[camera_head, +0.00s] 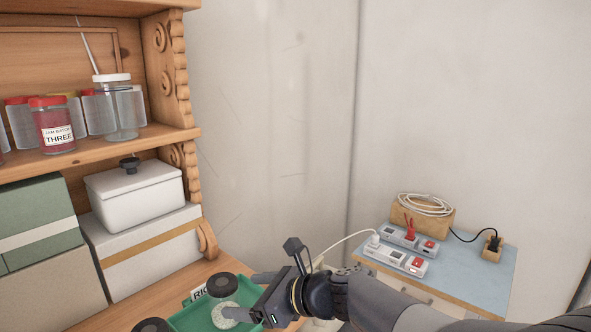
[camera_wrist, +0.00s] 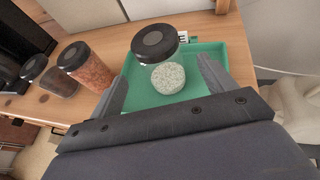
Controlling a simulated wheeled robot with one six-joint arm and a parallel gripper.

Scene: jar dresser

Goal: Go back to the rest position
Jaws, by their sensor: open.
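My gripper (camera_head: 243,296) reaches in from the lower right of the head view, over a green tray (camera_head: 186,319). In the wrist view my gripper (camera_wrist: 160,88) is open, with its two fingers apart and nothing held between them. The green tray (camera_wrist: 212,52) lies on the wooden dresser top.
Jars with black lids (camera_wrist: 85,65) stand left of the tray. A blue-topped side table (camera_head: 470,283) with power strips stands right. Bare wall lies between.

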